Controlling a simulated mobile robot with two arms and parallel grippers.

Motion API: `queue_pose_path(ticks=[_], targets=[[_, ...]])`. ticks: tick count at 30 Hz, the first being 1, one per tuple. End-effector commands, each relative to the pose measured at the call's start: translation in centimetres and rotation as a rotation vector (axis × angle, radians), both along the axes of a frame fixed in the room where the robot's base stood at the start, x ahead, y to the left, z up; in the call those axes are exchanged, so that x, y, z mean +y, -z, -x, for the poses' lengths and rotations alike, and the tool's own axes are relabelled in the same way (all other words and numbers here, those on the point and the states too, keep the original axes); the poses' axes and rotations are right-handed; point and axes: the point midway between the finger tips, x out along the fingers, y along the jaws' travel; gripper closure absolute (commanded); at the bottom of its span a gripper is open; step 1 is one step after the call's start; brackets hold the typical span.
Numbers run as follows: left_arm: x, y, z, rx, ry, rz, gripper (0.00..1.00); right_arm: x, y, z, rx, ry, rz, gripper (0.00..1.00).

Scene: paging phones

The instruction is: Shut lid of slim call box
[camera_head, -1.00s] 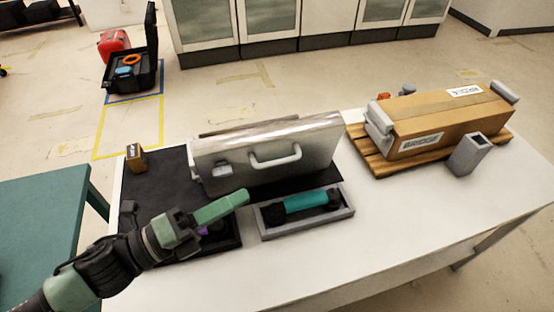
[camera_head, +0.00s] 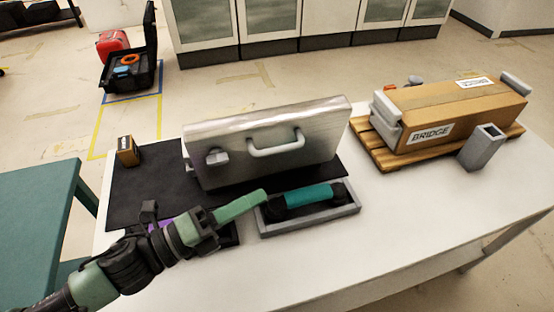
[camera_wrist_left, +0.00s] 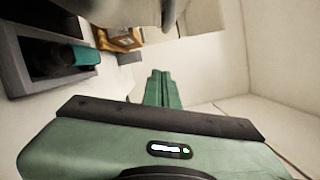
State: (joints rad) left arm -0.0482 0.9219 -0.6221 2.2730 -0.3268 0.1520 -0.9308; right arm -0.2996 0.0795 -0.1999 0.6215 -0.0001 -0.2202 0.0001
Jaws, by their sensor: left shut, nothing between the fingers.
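The slim call box (camera_head: 265,155) is a silver metal case standing on a black mat in the middle of the white table. Its front panel faces me, with a pale handle (camera_head: 277,143) and a small latch (camera_head: 217,157) at left. I cannot tell whether this panel is fully seated. My left gripper (camera_head: 262,194) is shut and empty, in front of the box and low, apart from the panel as far as I can see. Its green fingers also show in the left wrist view (camera_wrist_left: 162,88). My right gripper is out of view.
A grey tray (camera_head: 300,228) with a teal handset (camera_head: 308,196) lies in front of the box. A dark tray with something purple is partly behind my left gripper. A small brown box (camera_head: 127,151) stands at left. A cardboard box (camera_head: 455,112) on a pallet is at right.

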Motion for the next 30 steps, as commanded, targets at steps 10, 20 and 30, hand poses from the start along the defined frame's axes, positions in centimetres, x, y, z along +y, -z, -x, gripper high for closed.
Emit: queue_pose_path(ticks=[10,20,30], targets=[[-6.1,-1.2,-3.8,-0.004,0.002,0.0,1.0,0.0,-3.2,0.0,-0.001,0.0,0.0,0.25],[-4.7,-2.1,-6.9,-0.001,0.0,-0.002,1.0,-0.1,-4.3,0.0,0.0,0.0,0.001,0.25],[-4.6,-2.0,-7.0,0.0,0.0,-0.002,1.0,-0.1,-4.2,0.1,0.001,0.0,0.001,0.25]])
